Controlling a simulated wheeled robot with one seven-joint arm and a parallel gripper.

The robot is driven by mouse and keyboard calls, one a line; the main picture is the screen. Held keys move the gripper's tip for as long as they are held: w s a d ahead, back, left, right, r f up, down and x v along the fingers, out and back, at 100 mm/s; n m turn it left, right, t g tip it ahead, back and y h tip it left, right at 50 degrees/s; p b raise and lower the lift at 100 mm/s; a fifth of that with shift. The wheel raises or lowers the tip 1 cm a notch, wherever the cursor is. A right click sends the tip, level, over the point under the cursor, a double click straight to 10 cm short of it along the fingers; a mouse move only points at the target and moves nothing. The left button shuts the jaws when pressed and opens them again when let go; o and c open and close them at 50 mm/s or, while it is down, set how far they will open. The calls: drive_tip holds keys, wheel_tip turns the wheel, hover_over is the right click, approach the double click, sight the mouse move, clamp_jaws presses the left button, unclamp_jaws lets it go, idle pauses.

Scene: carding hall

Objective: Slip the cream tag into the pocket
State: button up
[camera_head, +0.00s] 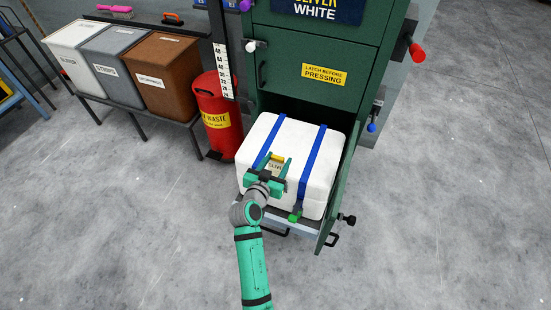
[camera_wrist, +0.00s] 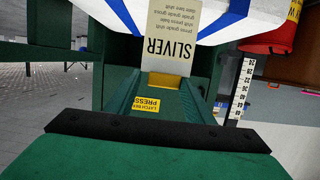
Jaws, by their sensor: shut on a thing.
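My gripper (camera_head: 274,165) is over the top of a white bale with blue straps (camera_head: 258,135). It is shut on the cream tag (camera_head: 275,169). The tag also shows in the wrist view (camera_wrist: 169,38), with "SLIVER" in black print, upside down there. A yellow piece (camera_wrist: 163,80) at the tag's end sits between the green fingers (camera_wrist: 163,88). The tag's printed part extends past the yellow piece in the wrist view. I cannot make out a pocket; it may be hidden by my gripper or the tag. I cannot tell whether the tag touches the bale.
The bale sits in the open lower bay of a green press (camera_head: 313,50), with its door (camera_head: 340,190) swung out at the right. A red waste bin (camera_head: 216,115) stands left of the bale. Several sorting bins, including a brown one (camera_head: 163,75), stand further left. The front floor is clear.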

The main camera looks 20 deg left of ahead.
sight(279, 172)
drive_tip(key=shift+d+f, duration=0.25)
drive_tip(key=shift+f, duration=0.45)
clamp_jaws()
drive_tip(key=shift+a+f, duration=0.25)
drive_tip(key=shift+f, duration=2.9)
drive_tip(key=o, duration=1.3)
unclamp_jaws()
drive_tip(key=shift+s, duration=0.1)
drive_tip(key=v, duration=1)
drive_tip(key=shift+s, duration=0.35)
